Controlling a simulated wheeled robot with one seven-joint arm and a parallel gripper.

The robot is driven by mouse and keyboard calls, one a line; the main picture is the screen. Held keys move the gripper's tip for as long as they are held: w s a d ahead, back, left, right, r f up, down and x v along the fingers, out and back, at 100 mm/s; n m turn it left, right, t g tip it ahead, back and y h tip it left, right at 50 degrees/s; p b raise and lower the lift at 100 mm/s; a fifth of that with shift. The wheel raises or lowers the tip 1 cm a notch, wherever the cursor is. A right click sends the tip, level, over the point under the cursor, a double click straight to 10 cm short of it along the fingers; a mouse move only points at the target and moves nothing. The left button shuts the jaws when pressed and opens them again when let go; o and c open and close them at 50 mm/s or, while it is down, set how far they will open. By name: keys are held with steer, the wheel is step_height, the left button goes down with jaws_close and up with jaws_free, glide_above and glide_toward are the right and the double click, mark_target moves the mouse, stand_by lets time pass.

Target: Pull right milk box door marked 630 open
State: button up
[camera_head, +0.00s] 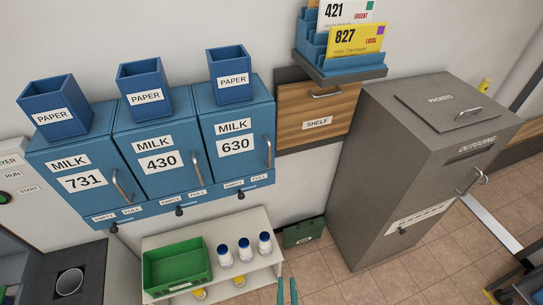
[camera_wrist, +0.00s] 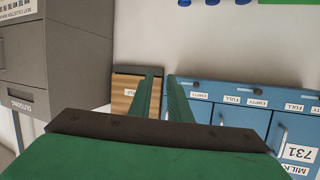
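The milk box door marked 630 (camera_head: 238,128) is the right one of three blue milk doors in the head view and looks shut. Its vertical metal handle (camera_head: 268,151) is on its right side. In the wrist view, which is upside down, part of this door (camera_wrist: 202,110) shows beside the fingers; its handle is hidden there. My gripper (camera_head: 287,290) is at the bottom of the head view, below and apart from the door. Its two green fingers (camera_wrist: 166,95) are apart with nothing between them.
Doors 430 (camera_head: 168,178) and 731 (camera_head: 92,198) stand to the left. Blue paper holders (camera_head: 232,66) sit on top. A wooden shelf drawer (camera_head: 318,112) and grey outgoing cabinet (camera_head: 385,180) stand right. A white rack (camera_head: 207,222) with a green bin (camera_head: 178,268) and bottles is below.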

steer(key=w+d+r+y, duration=0.1)
steer(key=w+r+y, duration=0.15)
steer(key=w, duration=0.65)
steer(key=n+t+y, duration=0.1)
steer(key=n+y, duration=0.6)
glide_toward(270, 166)
step_height(270, 166, up, 4)
steer(key=x, duration=1)
steer(key=shift+w, duration=0.3)
jaws_close()
